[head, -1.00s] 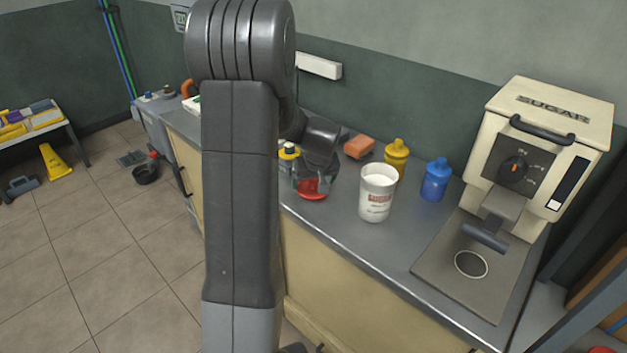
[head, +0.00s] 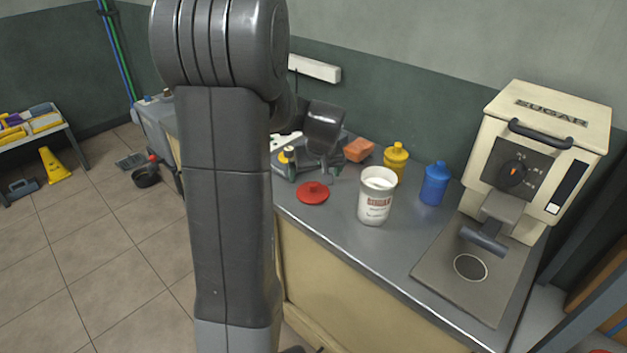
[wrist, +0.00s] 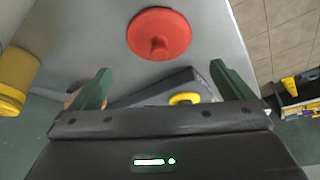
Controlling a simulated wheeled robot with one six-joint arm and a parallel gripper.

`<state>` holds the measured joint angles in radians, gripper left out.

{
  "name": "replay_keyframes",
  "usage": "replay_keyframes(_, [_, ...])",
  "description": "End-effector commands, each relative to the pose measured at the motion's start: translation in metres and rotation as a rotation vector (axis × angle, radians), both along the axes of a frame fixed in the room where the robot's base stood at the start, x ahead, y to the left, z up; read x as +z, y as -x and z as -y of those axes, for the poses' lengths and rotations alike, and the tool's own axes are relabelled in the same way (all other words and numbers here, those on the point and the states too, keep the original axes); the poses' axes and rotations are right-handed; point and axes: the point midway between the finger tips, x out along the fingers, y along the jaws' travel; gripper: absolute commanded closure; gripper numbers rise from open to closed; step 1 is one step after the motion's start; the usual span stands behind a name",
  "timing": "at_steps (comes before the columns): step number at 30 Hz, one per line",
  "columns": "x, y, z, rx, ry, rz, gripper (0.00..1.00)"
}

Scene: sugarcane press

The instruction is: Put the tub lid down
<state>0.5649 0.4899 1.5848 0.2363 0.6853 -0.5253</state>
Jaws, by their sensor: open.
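The red tub lid (head: 313,193) lies flat on the grey counter, knob upward, left of the white tub. In the wrist view the lid (wrist: 158,34) is beyond my fingertips, apart from them. The white tub (head: 376,197) stands upright and uncovered, with pale contents showing at its mouth. My gripper (wrist: 154,80) is open and empty, its two green fingers spread wide. In the head view my gripper is behind the lid, and its fingers are hard to make out.
Yellow (head: 396,161) and blue (head: 435,183) bottles stand behind and right of the tub. The cream sugar machine (head: 543,150) fills the counter's right end. The counter's front strip (head: 330,232) is clear.

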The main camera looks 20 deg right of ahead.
Motion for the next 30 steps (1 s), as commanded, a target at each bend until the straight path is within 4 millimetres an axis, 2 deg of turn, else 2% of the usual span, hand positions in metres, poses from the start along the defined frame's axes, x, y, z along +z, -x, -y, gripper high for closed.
replay_keyframes(1, [0.012,0.004,0.000,-0.001,0.003,0.004,0.00])
replay_keyframes(6, [0.036,0.015,-0.003,0.000,0.003,0.003,0.00])
replay_keyframes(12, [0.049,0.022,-0.004,0.001,0.000,0.000,0.00])
replay_keyframes(24, [0.049,0.022,-0.004,0.001,0.000,-0.001,0.00])
replay_keyframes(30, [0.031,0.014,-0.003,0.002,-0.002,-0.004,0.00])
